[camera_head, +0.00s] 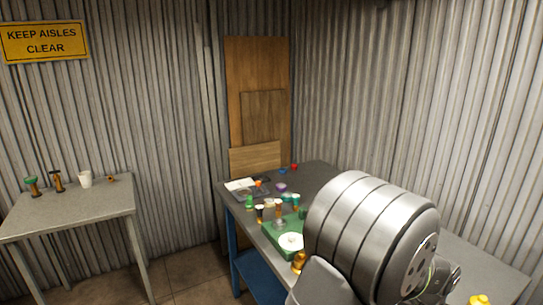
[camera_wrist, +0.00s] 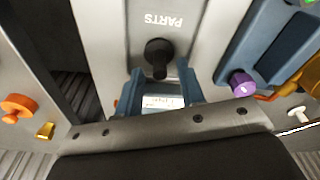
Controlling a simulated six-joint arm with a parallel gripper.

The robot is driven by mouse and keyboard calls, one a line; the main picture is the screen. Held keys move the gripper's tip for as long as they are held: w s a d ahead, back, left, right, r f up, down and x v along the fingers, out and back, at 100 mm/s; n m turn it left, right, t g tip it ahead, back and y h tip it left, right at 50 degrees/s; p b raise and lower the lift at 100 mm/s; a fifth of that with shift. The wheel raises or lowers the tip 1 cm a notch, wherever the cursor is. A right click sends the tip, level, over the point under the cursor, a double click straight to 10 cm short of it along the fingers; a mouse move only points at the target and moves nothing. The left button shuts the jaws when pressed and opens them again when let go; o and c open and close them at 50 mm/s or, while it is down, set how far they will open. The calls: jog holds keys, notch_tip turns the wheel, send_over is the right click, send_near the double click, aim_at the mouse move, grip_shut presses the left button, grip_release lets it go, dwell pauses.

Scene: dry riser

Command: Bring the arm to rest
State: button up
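My arm (camera_head: 372,235) fills the lower right of the head view as large silver links, over the right-hand workbench. My gripper's fingertips cannot be made out in the head view. In the wrist view a dark bolted plate of my gripper crosses the bottom. Beyond it, two blue upright pieces stand apart on either side of a white label (camera_wrist: 162,101). I cannot tell whether they are my fingers or part of a thing below, nor whether anything is held. A black knob (camera_wrist: 158,57) stands just beyond them, on a light surface marked PARTS (camera_wrist: 163,20).
The workbench (camera_head: 322,174) carries a green tray (camera_head: 283,236) and several small items. In the wrist view a purple knob (camera_wrist: 242,83) and an orange piece (camera_wrist: 17,106) lie to the sides. A second table (camera_head: 80,212) stands left, across an open floor gap.

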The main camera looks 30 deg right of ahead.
jog(key=shift+f, duration=0.8)
notch_tip(320, 180, up, 4)
jog(key=shift+r, duration=0.1)
jog(key=s+a+r, duration=0.4)
jog(key=s+r, duration=0.4)
jog(key=s, duration=0.2)
jog(key=w+r, duration=0.3)
jog(key=w, duration=0.6)
jog(key=w+r, duration=0.2)
jog(key=w, duration=0.7)
jog(key=w+f, duration=0.2)
jog(key=w, duration=0.1)
jog(key=w+f, duration=0.2)
jog(key=w, duration=0.2)
jog(key=w+f, duration=0.2)
jog(key=w, duration=0.2)
jog(key=shift+f, duration=0.3)
jog(key=s+r, duration=0.7)
jog(key=s, duration=0.4)
jog(key=s+d+f, duration=0.1)
jog(key=s+f, duration=0.2)
jog(key=s, duration=0.5)
jog(key=shift+s, duration=0.4)
